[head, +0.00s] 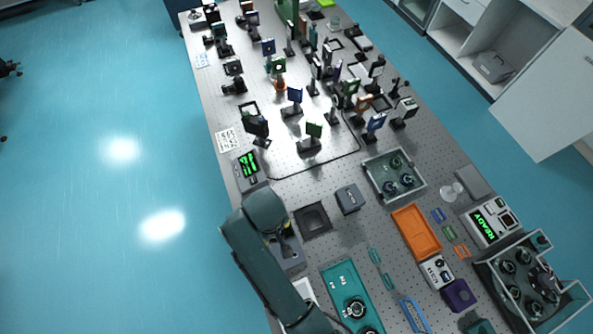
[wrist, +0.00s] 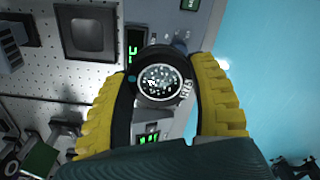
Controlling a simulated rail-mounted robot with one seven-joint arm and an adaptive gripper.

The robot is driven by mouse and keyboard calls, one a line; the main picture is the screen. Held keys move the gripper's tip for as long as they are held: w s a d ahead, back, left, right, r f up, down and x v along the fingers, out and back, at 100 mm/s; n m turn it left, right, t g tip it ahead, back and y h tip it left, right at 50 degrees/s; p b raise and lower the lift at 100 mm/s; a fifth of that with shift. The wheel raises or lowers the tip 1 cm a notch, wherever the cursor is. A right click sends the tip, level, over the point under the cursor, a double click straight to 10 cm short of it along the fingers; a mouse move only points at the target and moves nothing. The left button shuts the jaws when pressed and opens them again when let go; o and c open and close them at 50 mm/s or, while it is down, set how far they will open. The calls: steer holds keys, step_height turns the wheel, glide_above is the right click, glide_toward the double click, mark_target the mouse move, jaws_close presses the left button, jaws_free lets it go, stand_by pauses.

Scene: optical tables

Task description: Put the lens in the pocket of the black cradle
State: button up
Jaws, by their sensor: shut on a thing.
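The lens (wrist: 160,80), a round piece in a black ring with pale markings, is between the yellow fingers of my gripper (wrist: 164,72) in the wrist view. My gripper is shut on it, with a finger on either side. The black cradle (head: 301,225) is a square block with a square pocket, lying flat on the table; the pocket looks empty. It also shows at the upper left of the wrist view (wrist: 61,32), apart from the lens. In the head view my arm mostly hides the gripper, left of and nearer than the cradle, and the lens cannot be made out.
A grey box (head: 348,198) stands right of the cradle. A device with a green display (head: 248,165) sits at the table's left edge. A grey tray (head: 394,174), an orange tray (head: 416,232) and a teal tray (head: 343,277) lie nearby. Several optic mounts crowd the far table.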

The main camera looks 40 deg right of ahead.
steer(key=b, duration=0.8)
glide_above(313, 220)
step_height(313, 220, down, 7)
steer(key=n, duration=0.1)
step_height(313, 220, down, 10)
steer(key=shift+w+r+b, duration=0.1)
steer(key=shift+w+b, duration=0.05)
steer(key=shift+b, duration=0.25)
steer(key=shift+f, duration=0.35)
steer(key=o, duration=0.9)
steer(key=shift+f, duration=0.15)
